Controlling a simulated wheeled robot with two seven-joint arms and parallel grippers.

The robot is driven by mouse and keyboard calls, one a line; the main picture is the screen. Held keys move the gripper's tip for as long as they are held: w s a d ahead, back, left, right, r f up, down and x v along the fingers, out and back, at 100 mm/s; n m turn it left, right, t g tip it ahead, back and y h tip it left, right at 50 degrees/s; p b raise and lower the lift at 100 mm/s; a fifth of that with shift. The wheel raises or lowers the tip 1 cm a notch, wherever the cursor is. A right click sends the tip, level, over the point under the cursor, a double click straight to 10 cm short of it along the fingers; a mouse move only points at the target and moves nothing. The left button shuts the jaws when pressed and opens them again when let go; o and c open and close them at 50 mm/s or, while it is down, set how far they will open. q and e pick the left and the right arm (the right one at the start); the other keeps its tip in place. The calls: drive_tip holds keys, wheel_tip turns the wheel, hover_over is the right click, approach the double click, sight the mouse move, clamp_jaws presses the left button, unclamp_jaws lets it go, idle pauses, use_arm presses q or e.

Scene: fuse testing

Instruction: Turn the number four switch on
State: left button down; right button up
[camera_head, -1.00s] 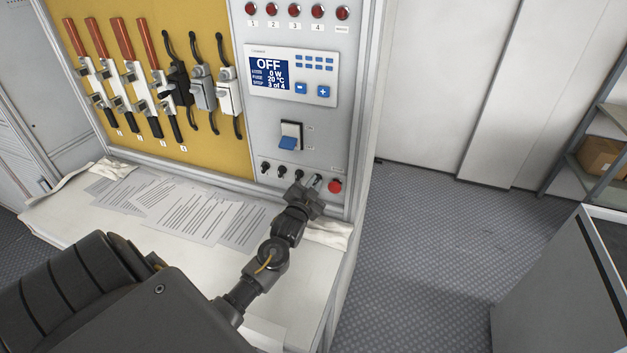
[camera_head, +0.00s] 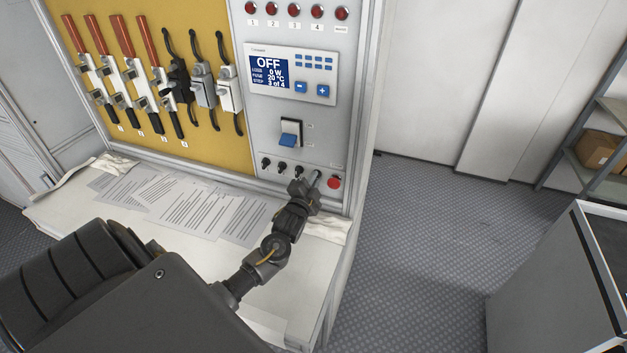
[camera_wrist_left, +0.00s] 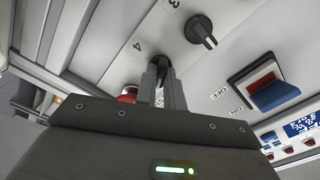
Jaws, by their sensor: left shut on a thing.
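The number four switch (camera_wrist_left: 160,63) is a small black rotary knob on the grey panel, beside the printed "4" in the left wrist view. My left gripper (camera_wrist_left: 162,82) is shut on this knob, its two fingers on either side of it. In the head view the left gripper (camera_head: 312,183) is at the right end of the knob row and mostly hides the fourth knob. The number three switch (camera_wrist_left: 201,31) stands free beside it. My right gripper is not in view.
A red button (camera_head: 334,182) sits just right of the gripper. A blue rocker switch (camera_head: 290,138) is above, under a display (camera_head: 270,72) reading OFF. Red lamps (camera_head: 296,11) line the top. Papers (camera_head: 200,208) lie on the white worktop left of the arm.

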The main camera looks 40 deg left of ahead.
use_arm(q)
drive_tip(key=shift+r, duration=0.2)
drive_tip(key=c, duration=1.5)
unclamp_jaws()
drive_tip(key=shift+c, duration=0.2)
drive_tip(key=shift+o, duration=0.2)
drive_tip(key=shift+f, duration=0.1)
drive_tip(key=shift+w+f, duration=0.1)
drive_tip(key=b+v, duration=0.2)
drive_tip(key=v, duration=0.8)
drive_tip(key=shift+s, duration=0.35)
drive_tip(key=shift+d, duration=0.15)
